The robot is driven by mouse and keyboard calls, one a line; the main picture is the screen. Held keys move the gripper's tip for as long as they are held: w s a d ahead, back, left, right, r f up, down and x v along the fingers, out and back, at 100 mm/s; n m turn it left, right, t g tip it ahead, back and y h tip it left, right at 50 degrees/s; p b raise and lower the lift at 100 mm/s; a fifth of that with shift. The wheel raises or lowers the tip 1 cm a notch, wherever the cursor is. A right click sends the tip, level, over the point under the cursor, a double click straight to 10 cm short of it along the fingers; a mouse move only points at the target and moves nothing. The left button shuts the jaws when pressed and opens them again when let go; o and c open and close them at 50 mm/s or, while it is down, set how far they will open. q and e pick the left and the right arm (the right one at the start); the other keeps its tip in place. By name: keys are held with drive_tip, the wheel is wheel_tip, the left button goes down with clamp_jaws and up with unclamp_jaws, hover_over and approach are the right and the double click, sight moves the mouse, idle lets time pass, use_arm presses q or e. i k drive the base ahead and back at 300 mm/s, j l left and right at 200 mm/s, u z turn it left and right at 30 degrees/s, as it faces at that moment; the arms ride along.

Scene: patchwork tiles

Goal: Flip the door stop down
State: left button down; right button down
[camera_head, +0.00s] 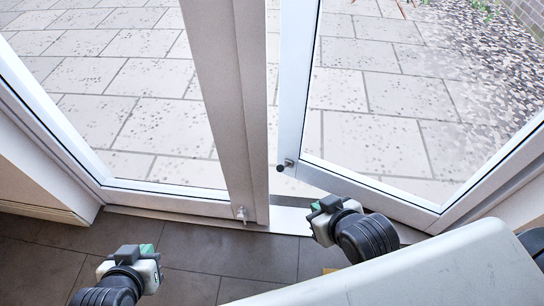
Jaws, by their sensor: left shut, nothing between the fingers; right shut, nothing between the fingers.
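A glazed door with a white frame (297,90) stands ajar on the right. A small metal door stop (288,162) with a dark round tip (280,168) is fixed at its lower left corner. The tip sticks out sideways, clear of the floor. My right gripper (318,207) is shut and empty, below and right of the door stop in the picture and apart from it. My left gripper (146,250) is shut and empty over the dark floor at the lower left, far from the stop. The fingertips of both grippers are small and partly hidden by their wrists.
A second glazed panel with a wide white post (232,100) stands on the left, with a small metal fitting (242,213) at its foot. A pale threshold (285,220) runs beneath the doors. Dark floor tiles (215,250) lie clear between my arms. Paving (140,85) lies outside.

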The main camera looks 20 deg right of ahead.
sight(280, 168)
drive_tip(key=i+l+u, duration=0.1)
drive_tip(key=u, duration=0.25)
drive_tip(key=l+u, duration=0.2)
drive_tip(key=u, duration=0.2)
drive_tip(key=i+l+z, duration=0.1)
drive_tip(key=l+z, duration=0.15)
drive_tip(key=l, duration=0.2)
drive_tip(key=l+z, duration=0.2)
drive_tip(key=z, duration=0.25)
drive_tip(key=l+z, duration=0.15)
drive_tip(key=z, duration=0.3)
drive_tip(key=i+l+z, duration=0.15)
drive_tip(key=z, duration=0.25)
